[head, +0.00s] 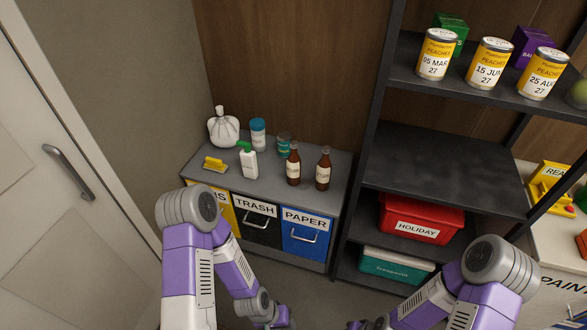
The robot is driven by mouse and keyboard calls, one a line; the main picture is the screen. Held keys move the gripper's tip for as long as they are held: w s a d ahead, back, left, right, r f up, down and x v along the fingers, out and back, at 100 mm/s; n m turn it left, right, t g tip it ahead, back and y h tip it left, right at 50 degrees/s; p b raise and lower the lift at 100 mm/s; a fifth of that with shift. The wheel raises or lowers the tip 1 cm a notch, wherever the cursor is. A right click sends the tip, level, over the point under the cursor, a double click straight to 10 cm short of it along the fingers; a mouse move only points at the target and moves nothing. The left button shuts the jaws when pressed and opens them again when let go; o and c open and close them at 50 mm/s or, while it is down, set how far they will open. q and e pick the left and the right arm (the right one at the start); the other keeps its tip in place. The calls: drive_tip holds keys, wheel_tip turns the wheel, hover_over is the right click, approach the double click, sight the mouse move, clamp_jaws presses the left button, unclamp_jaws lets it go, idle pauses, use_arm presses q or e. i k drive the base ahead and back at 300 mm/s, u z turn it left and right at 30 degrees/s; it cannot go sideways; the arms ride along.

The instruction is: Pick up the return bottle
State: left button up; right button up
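Two brown bottles with pale labels stand upright on the grey cabinet top, a left brown bottle (293,166) and a right brown bottle (323,171). They stand a little apart near the right end of the cabinet. Their label print is too small to read, so I cannot tell which is the return bottle. My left arm comes in from the left and my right arm from the right, both low in front of the cabinet. The bottom edge cuts off their ends, so neither gripper shows. Nothing touches the bottles.
A dark shelf unit (440,170) stands to the right, with a red box (421,218). A door (70,200) is at left.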

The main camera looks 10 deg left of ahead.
sight(294, 163)
drive_tip(key=z, duration=0.35)
drive_tip(key=i, duration=0.65)
drive_tip(key=u, duration=1.4)
